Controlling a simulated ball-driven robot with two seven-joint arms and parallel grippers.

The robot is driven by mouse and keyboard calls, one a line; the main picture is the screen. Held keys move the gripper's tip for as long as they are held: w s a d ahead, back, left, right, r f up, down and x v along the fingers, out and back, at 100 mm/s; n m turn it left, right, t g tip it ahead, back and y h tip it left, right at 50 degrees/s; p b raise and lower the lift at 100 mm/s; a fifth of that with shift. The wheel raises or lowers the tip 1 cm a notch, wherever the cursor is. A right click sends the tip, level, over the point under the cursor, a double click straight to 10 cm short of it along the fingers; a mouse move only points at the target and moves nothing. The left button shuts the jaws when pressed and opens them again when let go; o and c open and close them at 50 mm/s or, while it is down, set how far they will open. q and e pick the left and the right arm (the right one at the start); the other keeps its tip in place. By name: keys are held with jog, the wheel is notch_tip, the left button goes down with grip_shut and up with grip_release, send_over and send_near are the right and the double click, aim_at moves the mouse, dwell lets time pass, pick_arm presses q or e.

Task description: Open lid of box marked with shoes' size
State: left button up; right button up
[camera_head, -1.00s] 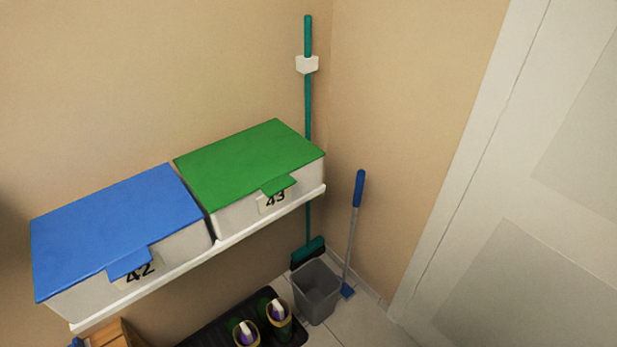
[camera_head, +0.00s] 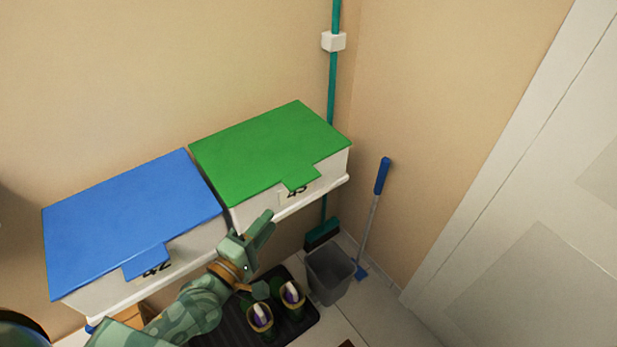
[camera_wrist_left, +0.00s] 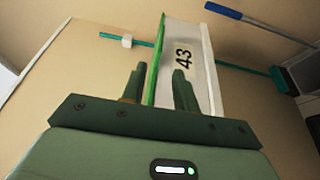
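A white box (camera_head: 310,199) with a shut green lid (camera_head: 270,150) and a label 43 stands on the shelf's right. A white box (camera_head: 200,245) with a shut blue lid (camera_head: 130,220) and a label 42 stands to its left. My left gripper (camera_head: 266,223) is open and empty, in front of and below the green-lidded box. In the left wrist view, its fingers (camera_wrist_left: 159,88) are apart, with the green lid's edge (camera_wrist_left: 155,65) and the 43 label (camera_wrist_left: 183,59) beyond them. My right gripper is not in view.
Below the shelf (camera_head: 90,326), shoes (camera_head: 260,318) stand on a black tray (camera_head: 315,306). A grey bin (camera_head: 330,275), a blue-handled tool (camera_head: 375,205) and a teal broom (camera_head: 322,233) stand in the corner. A white door (camera_head: 530,170) is at right.

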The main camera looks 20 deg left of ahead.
pick_arm(q)
send_near(314, 167)
jog(key=x, duration=0.5)
jog(key=shift+w+f+b, duration=0.25)
jog(key=shift+b, duration=0.1)
jog(key=shift+r, duration=0.1)
grip_shut()
